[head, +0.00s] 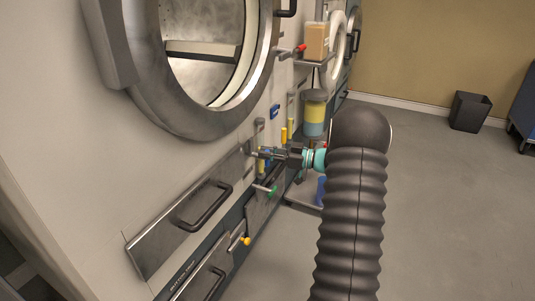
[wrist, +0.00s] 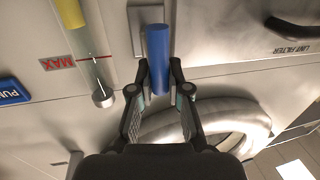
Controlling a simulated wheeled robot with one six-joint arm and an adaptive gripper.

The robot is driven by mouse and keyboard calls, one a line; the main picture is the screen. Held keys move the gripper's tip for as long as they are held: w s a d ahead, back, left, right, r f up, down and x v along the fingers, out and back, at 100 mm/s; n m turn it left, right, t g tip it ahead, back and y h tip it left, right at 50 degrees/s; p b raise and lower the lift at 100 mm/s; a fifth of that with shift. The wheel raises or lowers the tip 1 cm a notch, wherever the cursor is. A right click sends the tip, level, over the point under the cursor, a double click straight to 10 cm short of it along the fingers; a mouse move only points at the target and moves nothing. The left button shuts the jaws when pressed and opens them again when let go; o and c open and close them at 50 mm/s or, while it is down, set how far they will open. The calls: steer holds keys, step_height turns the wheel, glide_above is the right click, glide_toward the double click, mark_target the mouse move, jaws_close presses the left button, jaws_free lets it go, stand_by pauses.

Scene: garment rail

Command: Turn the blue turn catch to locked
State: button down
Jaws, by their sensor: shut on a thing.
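The blue turn catch (wrist: 158,58) is a blue bar standing upright in the wrist view, in front of a pale plate on the machine's panel. My gripper (wrist: 160,82) has one finger on each side of the bar and is shut on it. In the head view my gripper (head: 258,154) reaches left to the machine front. It hides most of the catch there, so I cannot read the catch's position.
A green-tipped lever (head: 270,191) and a yellow knob (head: 245,240) sit below. A blue push button (wrist: 12,91) and a sight tube (wrist: 88,60) are beside the catch. A shelf carries a yellow-and-blue container (head: 314,112). Open floor (head: 430,210) lies right.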

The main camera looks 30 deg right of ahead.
steer(key=n+b, duration=0.2)
steer(key=n, duration=0.1)
steer(key=n+h+b, duration=0.1)
steer(key=shift+s+a+f+n, duration=0.25)
steer(key=shift+a+n, duration=0.1)
steer(key=shift+n, duration=0.05)
steer(key=shift+s+a+f+n+t+h+b, duration=0.2)
steer(key=shift+n+h+b, duration=0.25)
steer(key=shift+n+b, duration=0.95)
steer(key=shift+s+a+f+n+h+b, duration=0.1)
steer(key=shift+f+n+h+b, duration=0.3)
steer(key=shift+n, duration=1.8)
steer(key=shift+s+a+f+n+t+h+b, duration=0.15)
steer(key=shift+n+h+b, duration=0.4)
steer(key=shift+n+b, duration=0.85)
steer(key=shift+w+n+p, duration=0.1)
steer(key=shift+n+p, duration=0.3)
steer(key=shift+n, duration=0.1)
steer(key=c, duration=1.1)
jaws_free()
